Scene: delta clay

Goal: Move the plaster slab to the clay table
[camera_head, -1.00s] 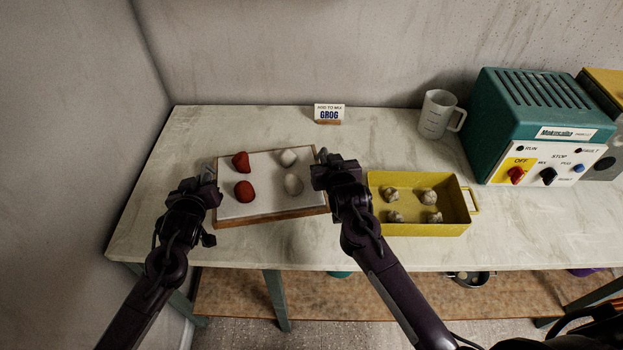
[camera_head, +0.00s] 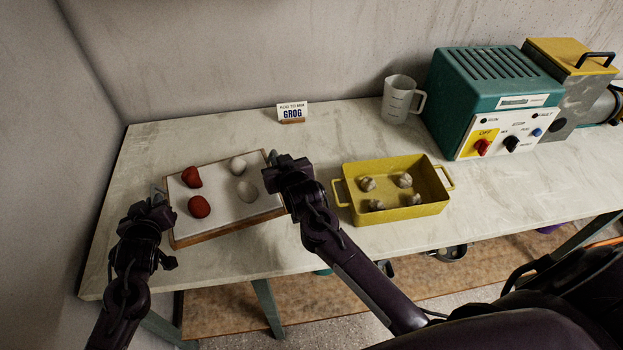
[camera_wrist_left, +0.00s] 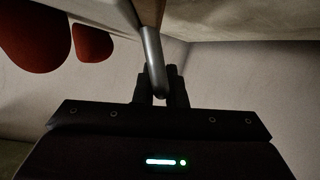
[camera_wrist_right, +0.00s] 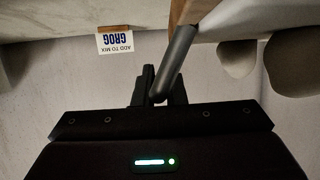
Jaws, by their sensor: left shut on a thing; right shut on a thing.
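The plaster slab (camera_head: 219,183) is a white board with a wooden rim on the left part of the pale table. It carries two red lumps (camera_head: 199,207) on its left half and two whitish lumps (camera_head: 246,191) on its right half. My left gripper (camera_head: 153,206) is shut on a grey handle at the slab's left end; the handle shows in the left wrist view (camera_wrist_left: 152,60). My right gripper (camera_head: 272,170) is shut on the handle at the right end, seen in the right wrist view (camera_wrist_right: 174,62). I cannot tell whether the slab touches the tabletop.
A yellow tray (camera_head: 429,211) with several grey lumps stands right of the slab. A GROG sign (camera_head: 292,112), a measuring jug (camera_head: 399,97) and a teal machine (camera_head: 476,88) stand along the back. A wall closes the left side. Bare tabletop lies between slab and sign.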

